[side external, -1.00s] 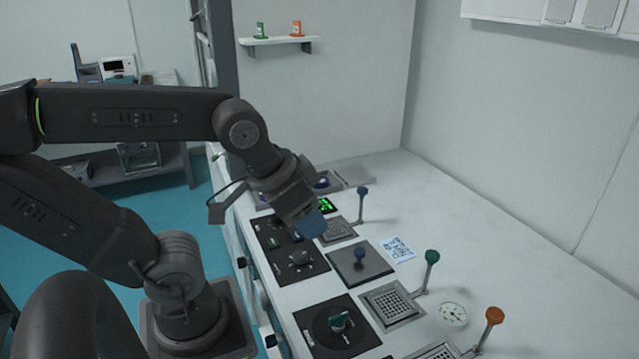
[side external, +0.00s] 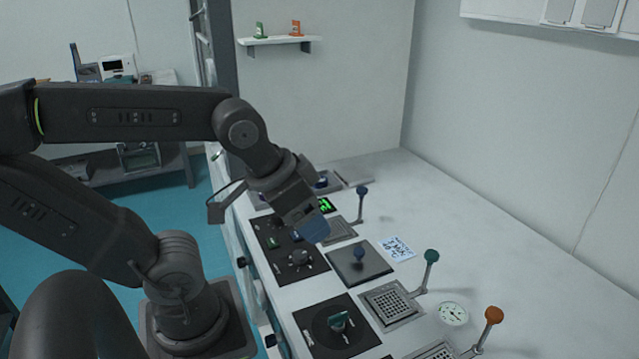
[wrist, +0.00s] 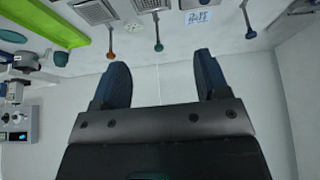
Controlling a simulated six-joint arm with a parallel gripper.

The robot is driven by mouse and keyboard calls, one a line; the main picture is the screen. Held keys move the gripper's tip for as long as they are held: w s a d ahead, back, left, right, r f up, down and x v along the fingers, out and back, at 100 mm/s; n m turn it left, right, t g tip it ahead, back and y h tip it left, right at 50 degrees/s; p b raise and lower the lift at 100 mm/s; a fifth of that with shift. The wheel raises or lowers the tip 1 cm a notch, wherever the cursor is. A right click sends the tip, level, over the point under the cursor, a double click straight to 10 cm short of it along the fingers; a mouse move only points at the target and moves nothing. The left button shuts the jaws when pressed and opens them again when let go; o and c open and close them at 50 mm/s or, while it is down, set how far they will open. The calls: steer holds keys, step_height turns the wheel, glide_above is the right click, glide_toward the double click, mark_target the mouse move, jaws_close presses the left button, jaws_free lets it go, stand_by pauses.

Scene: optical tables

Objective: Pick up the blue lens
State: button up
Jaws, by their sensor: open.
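My gripper (side external: 314,230) has blue-black fingers and is held above the control panel on the white bench. In the wrist view its two fingers stand wide apart (wrist: 162,65) with nothing between them. I cannot surely pick out a blue lens. A dark blue round piece (side external: 321,182) shows behind my gripper at the far end of the bench, partly hidden. The blue-topped lever also shows in the wrist view (wrist: 250,33).
A green-topped lever (side external: 432,257) and an orange-topped lever (side external: 493,315) stand toward the front right. A printed code card (side external: 397,249) and a round dial (side external: 453,314) lie on the bench. The right side of the bench is bare. A wall shelf (side external: 280,40) is behind.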

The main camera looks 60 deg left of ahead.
steer(key=shift+r, duration=0.1)
steer(key=w+a+r+m+g, duration=0.1)
steer(key=w+a+r+m, duration=0.1)
steer(key=w+a+r, duration=0.3)
steer(key=w+a+m+g, duration=0.1)
steer(key=w+a+m, duration=0.1)
steer(key=w, duration=0.4)
steer(key=w+a+m+g+y, duration=0.1)
steer(key=w+a+m, duration=0.3)
steer(key=w+a, duration=0.85)
steer(key=a+f+m+g, duration=0.1)
steer(key=a+f+m, duration=0.1)
steer(key=a+f, duration=0.5)
steer(key=a+f+m+g+h, duration=0.1)
steer(key=a+f+m, duration=0.1)
steer(key=a, duration=0.8)
steer(key=a+f+m+g, duration=0.1)
steer(key=a+f+m, duration=0.1)
steer(key=a+f, duration=0.5)
steer(key=f, duration=0.2)
steer(key=a+f, duration=0.1)
steer(key=f, duration=0.1)
steer(key=a+f, duration=0.1)
steer(key=f, duration=0.1)
steer(key=shift+s+a+f, duration=0.2)
steer(key=shift+a+f, duration=0.05)
steer(key=shift+f, duration=0.1)
steer(key=shift+w+f, duration=0.2)
steer(key=shift+f, duration=2.55)
steer(key=c, duration=0.7)
